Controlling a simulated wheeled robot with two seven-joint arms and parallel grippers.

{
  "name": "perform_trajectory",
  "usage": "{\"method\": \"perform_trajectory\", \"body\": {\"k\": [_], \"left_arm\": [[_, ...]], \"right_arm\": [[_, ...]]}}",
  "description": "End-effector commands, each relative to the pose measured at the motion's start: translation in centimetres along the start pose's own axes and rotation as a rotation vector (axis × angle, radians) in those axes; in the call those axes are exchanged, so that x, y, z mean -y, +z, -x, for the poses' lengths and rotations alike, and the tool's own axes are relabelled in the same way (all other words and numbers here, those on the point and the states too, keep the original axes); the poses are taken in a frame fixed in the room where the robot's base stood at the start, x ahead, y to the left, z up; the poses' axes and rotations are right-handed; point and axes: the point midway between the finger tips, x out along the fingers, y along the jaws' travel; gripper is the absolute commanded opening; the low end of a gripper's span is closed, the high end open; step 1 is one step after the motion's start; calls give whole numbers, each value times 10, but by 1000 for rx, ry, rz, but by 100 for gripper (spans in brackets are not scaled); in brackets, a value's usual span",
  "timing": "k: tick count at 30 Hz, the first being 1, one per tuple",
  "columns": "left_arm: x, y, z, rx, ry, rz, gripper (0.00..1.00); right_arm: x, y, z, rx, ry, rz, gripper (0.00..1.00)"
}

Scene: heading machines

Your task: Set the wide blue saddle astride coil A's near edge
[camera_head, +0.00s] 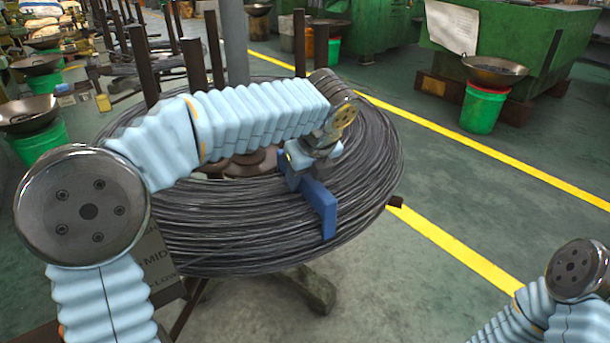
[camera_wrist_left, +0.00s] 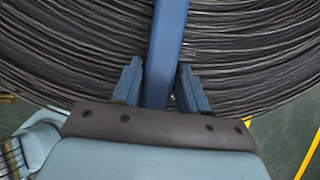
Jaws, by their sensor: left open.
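The wide blue saddle (camera_head: 322,208) lies across the near band of the coil of dark wire (camera_head: 225,235), with one blue leg hanging down over the coil's outer near side. Its far leg is hidden by my arm and gripper. My left gripper (camera_head: 297,175) is at the saddle's inner end, just above the wire. In the left wrist view, the saddle (camera_wrist_left: 168,45) runs as a blue bar between the two spread fingers of my left gripper (camera_wrist_left: 160,80), with a gap on each side. My right gripper is out of view.
Dark upright posts (camera_head: 195,65) and a grey column (camera_head: 235,45) rise behind and inside the coil. A sign board (camera_head: 155,262) stands at the coil's near left. A green bucket with a pan (camera_head: 482,108) stands at right. The floor right of the coil is clear.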

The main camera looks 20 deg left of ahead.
Motion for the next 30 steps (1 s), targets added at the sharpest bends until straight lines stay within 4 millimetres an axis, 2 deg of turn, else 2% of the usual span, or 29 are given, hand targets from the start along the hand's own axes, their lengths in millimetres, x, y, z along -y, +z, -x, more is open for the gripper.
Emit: {"method": "perform_trajectory", "body": {"k": [1, 5, 8, 11, 18, 21, 25, 30], "left_arm": [[-7, -8, -18, -26, 45, -6, 64], [-7, -8, -16, -26, 45, -6, 64], [-6, -8, -6, -25, 43, -5, 64], [-5, -7, 15, -20, 35, -6, 64], [-1, -4, 84, -6, 14, -4, 64], [0, -3, 107, -2, 8, -3, 64], [0, -3, 128, 1, 4, -2, 64], [0, -2, 142, 4, 1, -1, 64]], "right_arm": [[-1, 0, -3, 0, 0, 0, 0], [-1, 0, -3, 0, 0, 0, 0], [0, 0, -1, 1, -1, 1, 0], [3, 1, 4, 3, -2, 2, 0], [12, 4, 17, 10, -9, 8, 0], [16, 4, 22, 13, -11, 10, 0], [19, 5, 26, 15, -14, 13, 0], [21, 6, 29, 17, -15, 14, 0]]}}
